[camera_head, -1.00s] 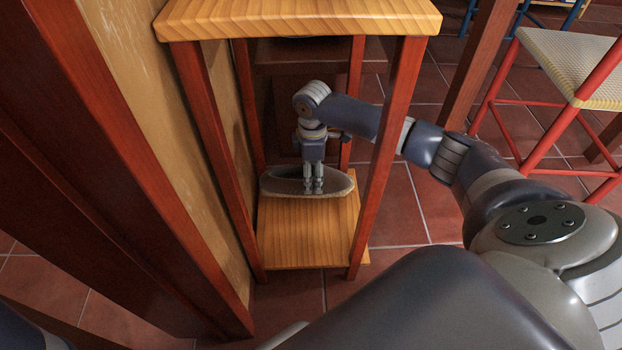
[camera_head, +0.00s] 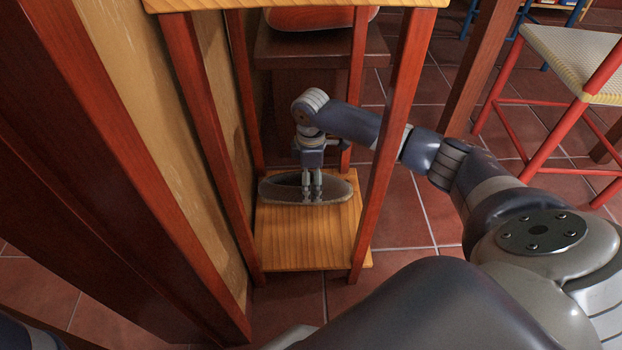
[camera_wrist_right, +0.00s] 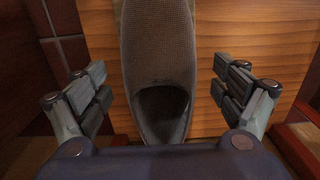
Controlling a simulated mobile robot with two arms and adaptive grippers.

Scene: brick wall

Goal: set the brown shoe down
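The brown shoe (camera_head: 335,189) looks grey-brown and lies on the lower wooden shelf (camera_head: 305,240), toward its far end. My right gripper (camera_head: 312,190) reaches down over the shoe from between the shelf posts. In the right wrist view the shoe (camera_wrist_right: 158,50) lies between the two fingers of my right gripper (camera_wrist_right: 160,82), its opening toward the palm. The fingers are spread, with a visible gap on each side of the shoe. The shoe's far end is cut off at the top of that view. My left gripper is not in view.
The upper shelf board (camera_head: 290,4) is above my right arm, and a red-brown post (camera_head: 392,140) stands close beside the forearm. A wall (camera_head: 165,130) borders the shelf on the left. A red-framed chair (camera_head: 575,70) stands at the right on the tiled floor.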

